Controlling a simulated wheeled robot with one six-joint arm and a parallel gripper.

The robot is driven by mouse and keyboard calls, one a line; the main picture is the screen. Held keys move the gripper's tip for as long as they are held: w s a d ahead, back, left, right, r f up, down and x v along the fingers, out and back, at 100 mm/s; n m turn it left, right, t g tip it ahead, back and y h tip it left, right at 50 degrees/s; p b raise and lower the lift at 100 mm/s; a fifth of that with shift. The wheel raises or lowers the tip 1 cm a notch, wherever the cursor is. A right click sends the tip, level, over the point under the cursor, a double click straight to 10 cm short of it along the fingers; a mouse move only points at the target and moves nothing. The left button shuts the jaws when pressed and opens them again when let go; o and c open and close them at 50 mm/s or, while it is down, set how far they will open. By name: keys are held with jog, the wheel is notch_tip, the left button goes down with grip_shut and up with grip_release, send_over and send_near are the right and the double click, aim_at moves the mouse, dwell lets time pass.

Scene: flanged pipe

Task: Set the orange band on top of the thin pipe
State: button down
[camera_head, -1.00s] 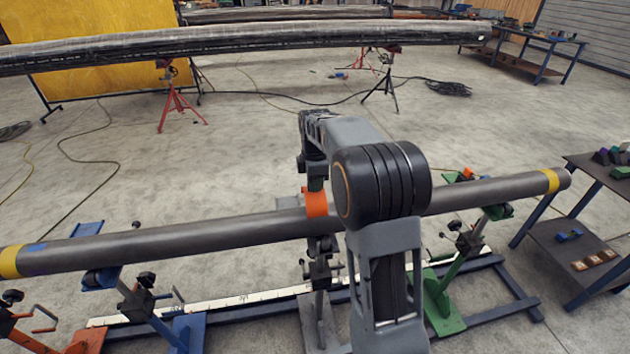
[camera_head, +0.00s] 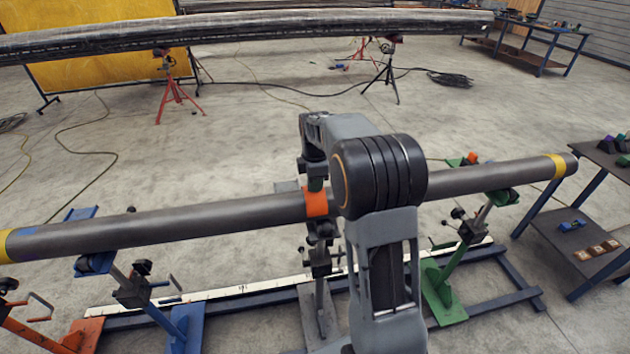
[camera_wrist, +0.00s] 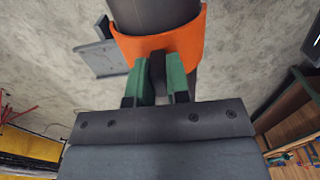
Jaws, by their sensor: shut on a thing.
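The thin pipe (camera_head: 200,219) is a long dark grey pipe lying across the stands, with a yellow ring near each end. The orange band (camera_head: 316,203) sits against the pipe near its middle, just left of my arm's big joint. In the wrist view the orange band (camera_wrist: 165,40) curves around the near side of the pipe (camera_wrist: 155,14). My gripper (camera_wrist: 161,80) has green-tipped fingers, shut on a dark tab at the band's edge. In the head view my gripper (camera_head: 315,183) is above the pipe, partly hidden. I cannot tell whether the band rests on the pipe.
A table with small blocks (camera_head: 600,250) stands at the right. A larger pipe (camera_head: 240,32) lies behind on tripods.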

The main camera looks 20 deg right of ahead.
jog(key=shift+f, duration=0.4)
dwell(0.6)
jog(key=shift+r, duration=0.1)
dwell(0.5)
dwell(0.4)
jog(key=c, duration=1)
grip_release()
jog(key=shift+r, duration=0.15)
jog(key=shift+r+p, duration=2.85)
jog(key=shift+r, duration=0.5)
